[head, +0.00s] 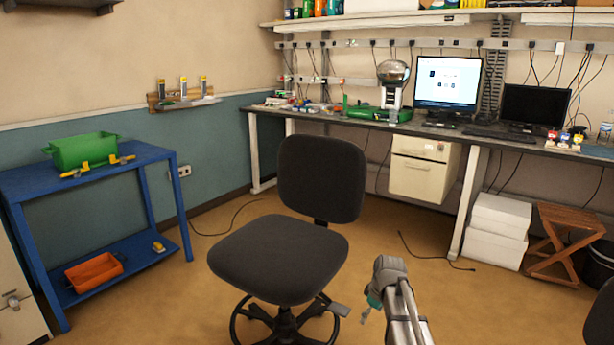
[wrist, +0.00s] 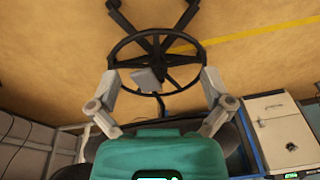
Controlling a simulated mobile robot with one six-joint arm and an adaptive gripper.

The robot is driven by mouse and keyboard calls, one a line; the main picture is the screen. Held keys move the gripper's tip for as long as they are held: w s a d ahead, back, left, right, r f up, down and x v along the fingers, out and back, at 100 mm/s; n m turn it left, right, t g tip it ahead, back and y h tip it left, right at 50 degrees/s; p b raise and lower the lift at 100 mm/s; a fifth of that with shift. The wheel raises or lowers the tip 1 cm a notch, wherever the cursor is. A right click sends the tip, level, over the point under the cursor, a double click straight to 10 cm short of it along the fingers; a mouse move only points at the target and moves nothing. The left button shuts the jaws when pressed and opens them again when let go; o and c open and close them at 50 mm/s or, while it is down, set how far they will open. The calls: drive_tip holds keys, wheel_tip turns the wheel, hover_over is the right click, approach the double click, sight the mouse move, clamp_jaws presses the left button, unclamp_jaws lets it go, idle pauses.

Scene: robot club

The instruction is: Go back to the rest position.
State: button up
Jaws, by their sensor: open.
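My gripper (head: 368,308) shows small at the lower middle of the head view, right of the black office chair (head: 282,255) and in front of the floor. In the wrist view my gripper (wrist: 160,78) has its two grey fingers spread wide apart in front of a teal body. Nothing is between the fingers; behind the gap the chair's black foot ring and legs (wrist: 153,42) show with the floor.
A blue two-shelf table (head: 150,155) stands at the left with a green bin (head: 82,150) on top and an orange bin (head: 94,271) below. A long desk (head: 340,119) lines the back wall. White boxes (head: 497,230) and a wooden stool (head: 562,243) stand at the right.

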drive_tip(key=s+a+m+g+h, duration=0.1)
drive_tip(key=s+a+m+h, duration=0.15)
drive_tip(key=s+m, duration=1.05)
drive_tip(key=s+r+n+p, duration=0.2)
drive_tip(key=r+p, duration=1.2)
drive_tip(key=p, duration=0.1)
drive_tip(key=s+r+n+p, duration=0.2)
drive_tip(key=r+p, duration=1.2)
drive_tip(key=r, duration=0.1)
drive_tip(key=shift+s+r+n+y+p, duration=0.2)
drive_tip(key=shift+s+n+y+p, duration=0.15)
drive_tip(key=shift+n, duration=0.05)
drive_tip(key=shift+a, duration=0.1)
